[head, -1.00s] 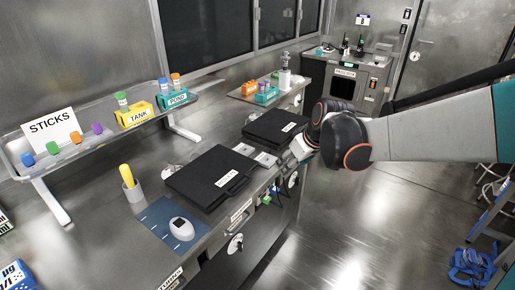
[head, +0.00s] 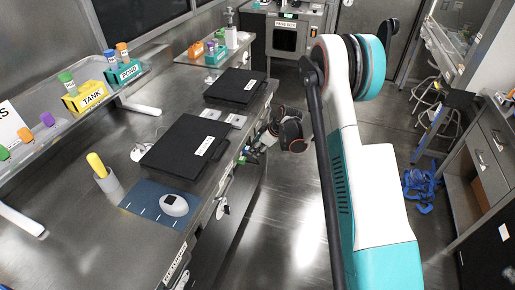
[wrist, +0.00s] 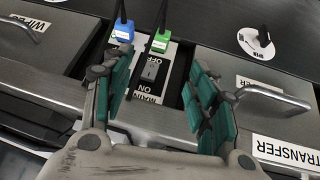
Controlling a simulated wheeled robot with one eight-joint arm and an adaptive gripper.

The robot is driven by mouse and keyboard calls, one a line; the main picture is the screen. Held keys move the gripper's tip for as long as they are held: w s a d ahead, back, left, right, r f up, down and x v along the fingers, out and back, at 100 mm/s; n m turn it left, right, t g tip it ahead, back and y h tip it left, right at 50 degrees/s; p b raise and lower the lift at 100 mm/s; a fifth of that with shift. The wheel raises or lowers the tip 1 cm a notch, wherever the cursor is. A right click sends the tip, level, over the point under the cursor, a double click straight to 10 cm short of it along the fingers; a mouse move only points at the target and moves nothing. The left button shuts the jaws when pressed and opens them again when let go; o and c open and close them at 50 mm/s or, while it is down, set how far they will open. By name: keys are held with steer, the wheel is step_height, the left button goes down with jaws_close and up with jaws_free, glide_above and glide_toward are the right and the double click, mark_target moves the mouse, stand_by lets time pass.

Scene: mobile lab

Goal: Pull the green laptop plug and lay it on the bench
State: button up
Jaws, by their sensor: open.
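The green plug (wrist: 160,43) sits in the front panel of the bench, with a black cord running up from it, in the wrist view. A blue plug (wrist: 123,31) with its own cord is just left of it. My gripper (wrist: 157,68) is open and empty. Its fingers point toward the panel, with the green plug just beyond the gap between the tips. In the head view my gripper (head: 262,138) is at the bench's front edge, and the green plug (head: 242,158) shows small beside it. The bench top (head: 115,225) bears two closed black laptops (head: 178,150) (head: 236,84).
A black main switch (wrist: 151,71) lies between my fingers. Drawer handles (wrist: 275,96) (wrist: 20,28) stick out on both sides. A blue mat (head: 140,205) with a white device and a cup with a yellow item (head: 108,183) stand on the bench.

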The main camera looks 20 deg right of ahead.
mark_target(245, 159)
steer(key=b+x, duration=0.5)
steer(key=x, duration=0.9)
steer(key=shift+f, duration=0.45)
steer(key=c, duration=1.1)
steer(key=shift+s+d, duration=0.25)
steer(key=shift+d, duration=0.15)
steer(key=shift+c, duration=0.3)
steer(key=shift+s+d, duration=0.95)
steer(key=shift+d, duration=0.35)
